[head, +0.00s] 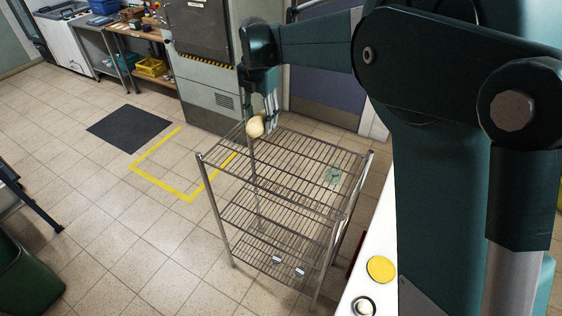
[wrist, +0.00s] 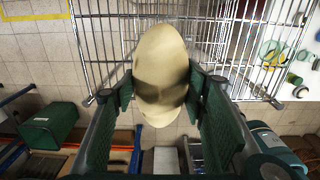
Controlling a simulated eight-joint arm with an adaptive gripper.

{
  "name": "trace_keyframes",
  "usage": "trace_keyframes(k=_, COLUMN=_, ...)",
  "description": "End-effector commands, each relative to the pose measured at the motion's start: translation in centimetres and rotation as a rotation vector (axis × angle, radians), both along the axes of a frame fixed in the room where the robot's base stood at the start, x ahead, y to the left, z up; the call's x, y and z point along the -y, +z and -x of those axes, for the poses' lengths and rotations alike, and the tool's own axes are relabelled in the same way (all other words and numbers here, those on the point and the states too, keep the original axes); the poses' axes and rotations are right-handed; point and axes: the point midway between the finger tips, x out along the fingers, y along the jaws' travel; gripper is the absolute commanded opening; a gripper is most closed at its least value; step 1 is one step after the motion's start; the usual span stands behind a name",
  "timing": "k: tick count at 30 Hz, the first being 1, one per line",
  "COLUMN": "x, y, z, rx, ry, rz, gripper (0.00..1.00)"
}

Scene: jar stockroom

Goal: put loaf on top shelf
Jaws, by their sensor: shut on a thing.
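The loaf (head: 255,127) is a pale tan, rounded oblong. It also shows large in the wrist view (wrist: 160,65), held between the two green-padded fingers. My gripper (head: 265,112) is shut on it, fingers pointing down. The wire rack's top shelf (head: 300,155) is a metal grid on posts. In the head view the loaf overlaps the shelf's back left corner; in the wrist view it lies over the shelf's edge. I cannot tell whether the loaf touches the wires.
A small teal item (head: 332,176) shows at the top shelf's right side, on or below the wires. Two small pale items (head: 288,265) lie on the bottom shelf. A grey cabinet (head: 205,70) stands behind the rack. Most of the top shelf is clear.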

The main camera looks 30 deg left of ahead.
Motion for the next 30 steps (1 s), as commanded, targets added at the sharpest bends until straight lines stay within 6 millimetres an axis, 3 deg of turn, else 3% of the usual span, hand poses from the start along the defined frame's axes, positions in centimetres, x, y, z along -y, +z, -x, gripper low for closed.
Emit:
trace_keyframes(k=6, x=0.0, y=-2.8, z=-0.1, rx=0.000, ry=-0.002, rz=0.000, gripper=0.27)
trace_keyframes(k=23, x=0.0, y=-3.8, z=-0.1, rx=0.000, ry=-0.002, rz=0.000, gripper=0.27)
trace_keyframes(k=30, x=0.0, y=-6.4, z=-0.2, rx=0.000, ry=-0.002, rz=0.000, gripper=0.27)
